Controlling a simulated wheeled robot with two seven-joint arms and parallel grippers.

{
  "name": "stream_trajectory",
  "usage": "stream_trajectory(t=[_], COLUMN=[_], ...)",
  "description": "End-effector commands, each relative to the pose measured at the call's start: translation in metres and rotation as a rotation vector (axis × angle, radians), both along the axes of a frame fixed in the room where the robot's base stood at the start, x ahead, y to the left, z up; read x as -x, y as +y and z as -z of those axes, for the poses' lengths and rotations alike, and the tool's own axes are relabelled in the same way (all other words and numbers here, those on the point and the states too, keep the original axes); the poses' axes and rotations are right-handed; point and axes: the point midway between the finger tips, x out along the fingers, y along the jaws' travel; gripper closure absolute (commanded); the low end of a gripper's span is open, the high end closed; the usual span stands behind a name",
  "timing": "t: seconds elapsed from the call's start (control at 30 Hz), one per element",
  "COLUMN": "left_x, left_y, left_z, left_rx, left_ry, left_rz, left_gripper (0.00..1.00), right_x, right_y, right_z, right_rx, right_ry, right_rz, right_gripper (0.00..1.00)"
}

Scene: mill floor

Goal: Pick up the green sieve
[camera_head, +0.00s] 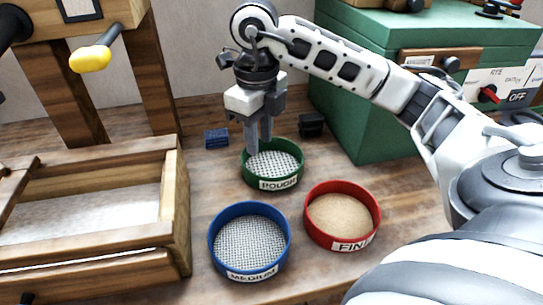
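The green sieve (272,183), labelled "ROUGH", lies flat on the wooden table near the middle of the head view, with a pale mesh inside. My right gripper (258,146) points down at its back-left rim, with the fingertips at or very close to that rim. A narrow gap shows between the two fingers. I cannot tell whether they are closed on the rim. The sieve looks level on the table. My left gripper is not in view.
A blue sieve (250,274), "MEDIUM", and a red sieve (342,244), "FINE", sit in front. A small blue block (216,138) and a black block (312,125) lie behind. A wooden box (183,215) stands left, a green cabinet (362,128) right.

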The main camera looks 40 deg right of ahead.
Motion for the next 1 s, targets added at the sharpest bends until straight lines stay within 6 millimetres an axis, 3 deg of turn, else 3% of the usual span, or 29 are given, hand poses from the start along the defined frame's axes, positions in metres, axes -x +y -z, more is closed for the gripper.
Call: stream_trajectory(t=[0.2, 0.47, 0.7, 1.0], left_x=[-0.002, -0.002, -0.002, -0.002], left_y=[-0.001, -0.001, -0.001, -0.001], left_z=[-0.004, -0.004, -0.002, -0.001], left_rx=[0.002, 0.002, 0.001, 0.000], left_ry=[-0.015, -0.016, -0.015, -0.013], left_rz=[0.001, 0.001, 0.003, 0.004], left_gripper=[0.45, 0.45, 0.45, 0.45], right_x=[0.000, 0.000, -0.001, -0.002], right_y=[0.000, 0.001, 0.001, 0.002], right_z=[0.042, 0.060, 0.096, 0.105], right_rx=[-0.001, -0.002, -0.002, -0.003], right_ry=[0.002, 0.001, 0.003, -0.001], right_rz=[-0.001, -0.002, -0.003, -0.003], right_gripper=[0.71, 0.71, 0.71, 0.71])
